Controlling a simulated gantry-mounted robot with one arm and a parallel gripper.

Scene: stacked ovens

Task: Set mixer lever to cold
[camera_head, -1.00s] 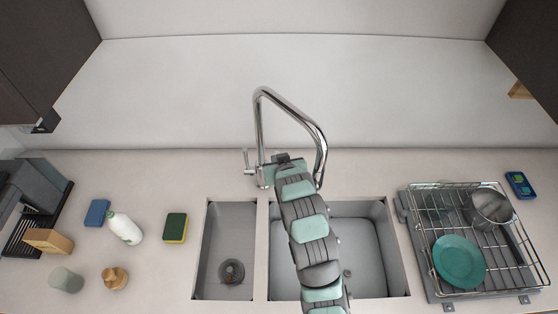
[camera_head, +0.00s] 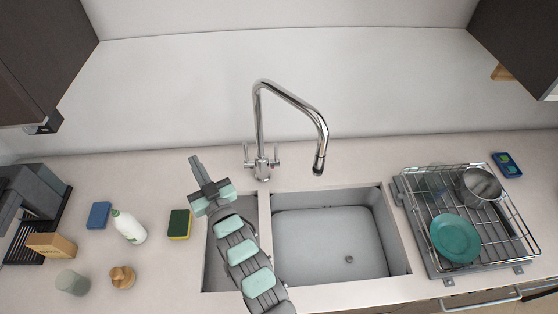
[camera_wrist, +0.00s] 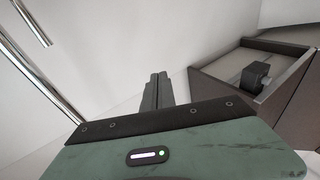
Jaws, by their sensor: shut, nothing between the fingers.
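The chrome faucet (camera_head: 260,120) stands behind the sink, its tall spout bent to the right. Short levers sit on both sides of its base: the left lever (camera_head: 246,155) and the right lever (camera_head: 277,155) both point up. I cannot tell which is the mixer lever. My gripper (camera_head: 195,160) is shut and empty, left of the faucet and apart from it, with its fingers pointing toward the back wall. In the wrist view, the shut fingers (camera_wrist: 158,88) show ahead, and chrome faucet tubing (camera_wrist: 42,75) is at the left. The levers are not clear there.
My arm crosses the left basin. The right basin (camera_head: 325,240) is open and empty. A sponge (camera_head: 179,224), white bottle (camera_head: 128,227) and wooden block (camera_head: 50,245) stand left. A dish rack (camera_head: 410,225) with a teal plate (camera_head: 455,238) and pot is right. Cabinets hang at both upper corners.

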